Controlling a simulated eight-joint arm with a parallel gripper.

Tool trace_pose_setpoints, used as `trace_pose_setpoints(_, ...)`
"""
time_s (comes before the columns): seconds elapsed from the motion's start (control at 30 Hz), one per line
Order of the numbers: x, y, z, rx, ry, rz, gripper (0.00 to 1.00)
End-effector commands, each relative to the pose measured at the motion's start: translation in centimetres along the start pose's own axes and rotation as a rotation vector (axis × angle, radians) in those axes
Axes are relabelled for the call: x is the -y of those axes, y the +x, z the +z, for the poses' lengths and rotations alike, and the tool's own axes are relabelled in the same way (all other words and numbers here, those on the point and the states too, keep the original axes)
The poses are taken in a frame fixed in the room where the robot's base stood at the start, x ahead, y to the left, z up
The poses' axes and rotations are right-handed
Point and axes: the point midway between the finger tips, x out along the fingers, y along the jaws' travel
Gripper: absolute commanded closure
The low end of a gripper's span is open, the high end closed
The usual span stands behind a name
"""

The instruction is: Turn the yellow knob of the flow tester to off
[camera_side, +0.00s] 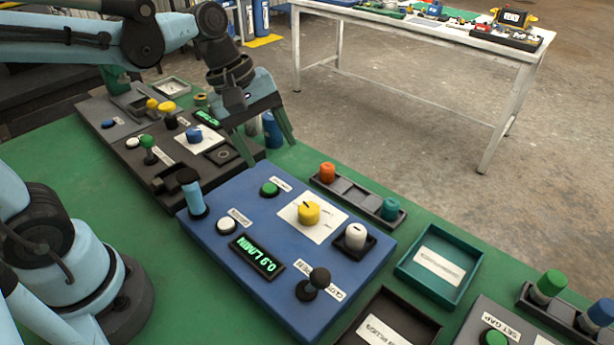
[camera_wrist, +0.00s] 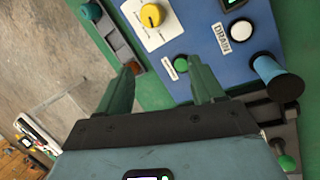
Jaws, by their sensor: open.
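The flow tester is a blue box (camera_side: 240,208) on the green table, with a green display (camera_side: 258,254) that seems to read 0.9 L/MIN. Its yellow knob (camera_side: 308,213) stands on a white plate (camera_side: 326,230); the plate's lettering is too small to read. In the wrist view the yellow knob (camera_wrist: 152,15) shows a dark pointer line at the top of the picture, ahead of my fingers. My gripper (camera_side: 270,154) is open and empty, above the far left edge of the blue box and apart from the knob. Its two green fingers (camera_wrist: 164,65) also show in the wrist view.
A teal tray (camera_side: 440,262) lies right.

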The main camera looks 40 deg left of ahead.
Motion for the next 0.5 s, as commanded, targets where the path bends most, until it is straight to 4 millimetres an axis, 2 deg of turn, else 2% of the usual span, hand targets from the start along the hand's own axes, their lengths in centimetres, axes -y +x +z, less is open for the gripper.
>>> trace_pose_setpoints(0.1,-1.3,0.5,0.6,0.079,-0.235,-0.062,0.33)
trace_pose_setpoints(0.2,-1.9,0.7,1.1,0.120,-0.382,-0.111,0.33)
trace_pose_setpoints(0.33,-2.4,0.9,1.4,0.146,-0.488,-0.148,0.33)
trace_pose_setpoints(0.5,-2.4,1.6,1.6,0.152,-0.517,-0.160,0.33)
